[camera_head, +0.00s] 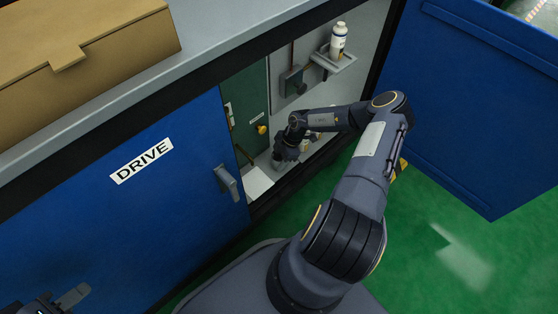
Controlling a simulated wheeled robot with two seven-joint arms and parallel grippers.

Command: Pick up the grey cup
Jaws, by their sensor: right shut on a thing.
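My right arm reaches through the open doorway of the blue cabinet. My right gripper (281,163) is low inside it, pointing down near the cabinet floor. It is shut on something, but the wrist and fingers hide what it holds. I cannot make out the grey cup for certain. A small pale object (306,145) shows partly behind my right forearm, too covered to name. My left gripper (72,298) is at the bottom left corner, in front of the blue door, largely cut off by the picture edge. Its opening cannot be judged.
A white bottle (338,42) stands on a small wall shelf (336,62) inside. A white sheet or plate (257,182) lies near the opening. The DRIVE panel (90,215) with its handle (228,183) is left, an open blue door (480,100) right. A cardboard box (100,75) sits on top.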

